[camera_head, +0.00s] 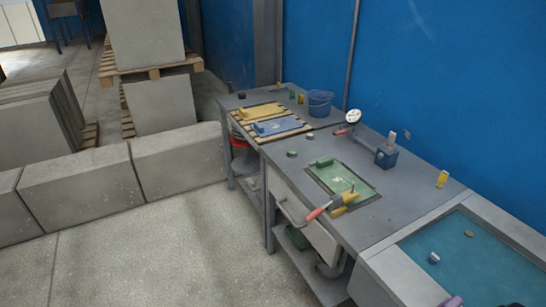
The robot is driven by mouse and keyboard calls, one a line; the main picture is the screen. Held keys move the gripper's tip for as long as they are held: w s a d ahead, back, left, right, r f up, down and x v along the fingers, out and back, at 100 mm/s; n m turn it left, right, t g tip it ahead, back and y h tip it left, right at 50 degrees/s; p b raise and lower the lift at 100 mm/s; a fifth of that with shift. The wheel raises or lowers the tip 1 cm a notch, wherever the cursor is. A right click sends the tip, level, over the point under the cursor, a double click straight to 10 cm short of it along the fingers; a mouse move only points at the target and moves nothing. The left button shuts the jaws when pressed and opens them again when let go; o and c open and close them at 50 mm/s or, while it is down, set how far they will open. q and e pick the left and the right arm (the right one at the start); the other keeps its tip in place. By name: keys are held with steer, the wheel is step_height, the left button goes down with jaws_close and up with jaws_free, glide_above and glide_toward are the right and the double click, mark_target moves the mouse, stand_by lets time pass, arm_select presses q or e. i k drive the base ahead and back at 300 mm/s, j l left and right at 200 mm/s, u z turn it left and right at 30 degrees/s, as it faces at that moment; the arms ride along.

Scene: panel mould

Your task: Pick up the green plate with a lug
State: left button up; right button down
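A green plate (352,183) lies flat in a dark-edged rectangle on the grey workbench (395,205). A small raised green piece, which looks like its lug, is at its far left edge. Light marks or bits show on the plate's middle. A yellow block (350,198) and a red-handled tool (316,214) lie at its near edge; I cannot tell whether they touch the plate. Neither of my grippers is in view.
A yellow plate (262,111) and a blue plate (279,127) lie on a slatted rack at the bench's far left. A blue bucket (320,104), a dial gauge (353,116) and a blue tool block (386,157) stand behind. A teal-bottomed tray (480,262) adjoins at right.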

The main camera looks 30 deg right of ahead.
mark_target(334, 176)
steer(key=i+j+z, duration=0.1)
steer(key=i+z, duration=0.2)
steer(key=i, duration=0.15)
steer(key=i+j+z, duration=0.25)
steer(key=i, duration=0.15)
steer(key=i+j+z, duration=0.15)
steer(key=i+z, duration=0.15)
steer(key=i, duration=0.15)
